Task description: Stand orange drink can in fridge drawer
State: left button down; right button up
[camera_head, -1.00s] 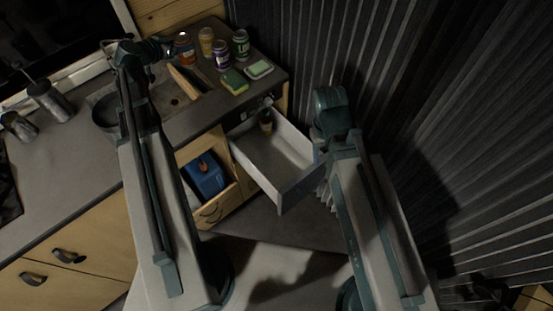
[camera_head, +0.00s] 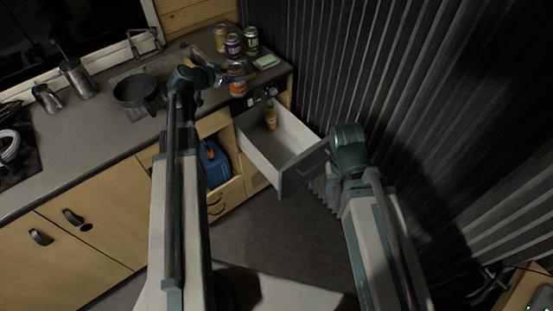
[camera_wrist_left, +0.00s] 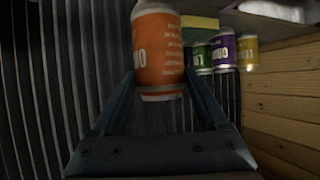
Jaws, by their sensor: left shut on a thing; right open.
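The orange drink can (camera_head: 237,80) is held upright by my left gripper (camera_head: 222,79), near the counter's front edge. In the left wrist view the orange can (camera_wrist_left: 158,48) sits between the two fingers of the gripper (camera_wrist_left: 163,88). The fridge drawer (camera_head: 275,145) is pulled open below and to the right of the can. A small orange-yellow bottle (camera_head: 271,116) stands inside at its back left; the rest of the visible floor is bare. My right gripper is hidden behind its wrist, close to the drawer's front panel.
A yellow can (camera_head: 221,38), a purple can (camera_head: 233,46) and a green can (camera_head: 251,41) stand on the counter. A lower open compartment holds a blue container (camera_head: 214,163). A corrugated wall is at right.

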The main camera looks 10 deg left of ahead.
pick_arm(q)
jog(key=d+f+m+h+b, duration=0.2)
jog(key=d+f+b, duration=0.9)
jog(key=d, duration=0.4)
notch_tip(320, 180, down, 14)
jog(key=s+d+g+b, duration=0.1)
jog(key=d+b, duration=0.1)
jog(key=b, duration=1)
jog(key=shift+f, duration=0.2)
notch_tip(320, 180, down, 6)
jog(key=b, duration=0.6)
jog(key=shift+f, duration=0.15)
notch_tip(320, 180, down, 4)
jog(key=b, duration=0.4)
